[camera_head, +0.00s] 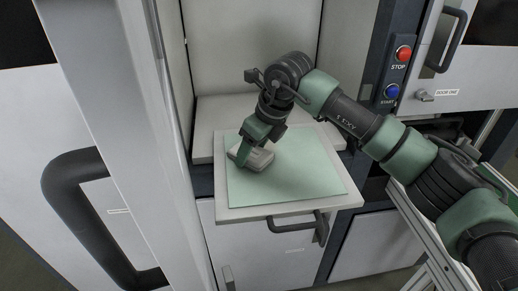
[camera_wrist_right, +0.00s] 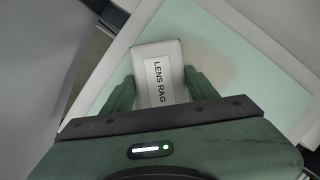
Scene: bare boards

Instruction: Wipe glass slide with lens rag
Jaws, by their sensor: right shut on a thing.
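The lens rag (camera_head: 257,159) is a pale grey block at the left part of the pale green glass slide (camera_head: 300,175). In the right wrist view the rag (camera_wrist_right: 172,55) shows its LENS RAG label between the fingers. My right gripper (camera_head: 251,150) is shut on it; in the wrist view the gripper (camera_wrist_right: 160,90) has a finger on each side. The slide (camera_wrist_right: 255,65) has a faint brownish smudge (camera_wrist_right: 205,52) to the right of the rag. I cannot tell whether the rag touches the slide. My left gripper is not in view.
The slide lies on a white board (camera_head: 240,212) that juts from an open cabinet bay (camera_head: 250,50). A door with a dark handle (camera_head: 80,205) stands at left. A panel with red STOP (camera_head: 404,53) and blue START (camera_head: 392,91) buttons is at right.

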